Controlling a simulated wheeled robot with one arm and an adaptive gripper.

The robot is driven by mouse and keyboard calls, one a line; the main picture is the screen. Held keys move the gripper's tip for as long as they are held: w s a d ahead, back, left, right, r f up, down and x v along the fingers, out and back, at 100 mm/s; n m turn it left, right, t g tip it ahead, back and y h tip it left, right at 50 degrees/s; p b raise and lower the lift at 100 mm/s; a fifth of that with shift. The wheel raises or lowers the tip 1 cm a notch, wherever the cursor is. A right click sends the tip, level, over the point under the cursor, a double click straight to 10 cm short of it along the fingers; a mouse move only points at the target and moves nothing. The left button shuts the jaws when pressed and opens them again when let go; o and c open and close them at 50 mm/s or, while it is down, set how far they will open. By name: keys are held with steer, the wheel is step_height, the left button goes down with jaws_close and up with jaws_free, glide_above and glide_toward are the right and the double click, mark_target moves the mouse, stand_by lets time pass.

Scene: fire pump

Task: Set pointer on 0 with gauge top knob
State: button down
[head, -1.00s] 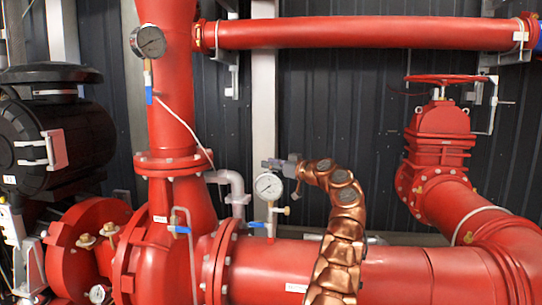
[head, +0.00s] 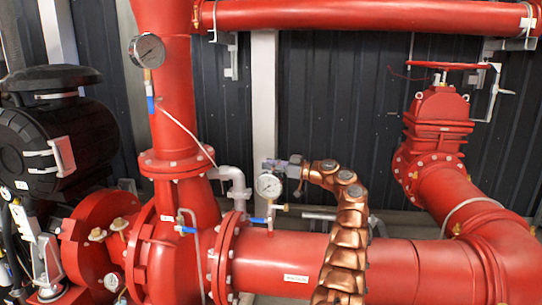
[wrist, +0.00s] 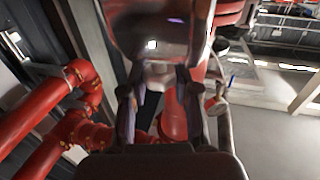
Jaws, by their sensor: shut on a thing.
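The small gauge (head: 268,185) has a white round dial and stands on a thin stem above the big red horizontal pipe. Its pointer is too small to read. My gripper (head: 272,165) is at the top of this gauge, reaching in from the right. In the wrist view my two fingers (wrist: 160,90) close around a small pale knob (wrist: 158,72) under the dark, shiny round gauge body (wrist: 160,30). The knob is hidden behind my gripper in the head view.
A second gauge (head: 147,51) hangs on the red riser at upper left. A blue-handled valve (head: 258,220) is beside the small gauge's stem. A pale bent pipe (head: 235,185) is close on its left. A red handwheel valve (head: 440,68) stands at right.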

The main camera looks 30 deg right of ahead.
steer(key=p, duration=0.2)
steer(key=shift+r+n+g+y+p, duration=0.25)
steer(key=shift+n+g+y+p, duration=0.05)
steer(key=shift+y+p, duration=0.1)
steer(key=shift+f+p, duration=0.25)
steer(key=shift+p, duration=0.1)
steer(key=c, duration=0.8)
jaws_free()
steer(key=shift+c, duration=0.2)
steer(key=v, duration=1.2)
steer(key=shift+d, duration=0.15)
steer(key=shift+w, duration=0.1)
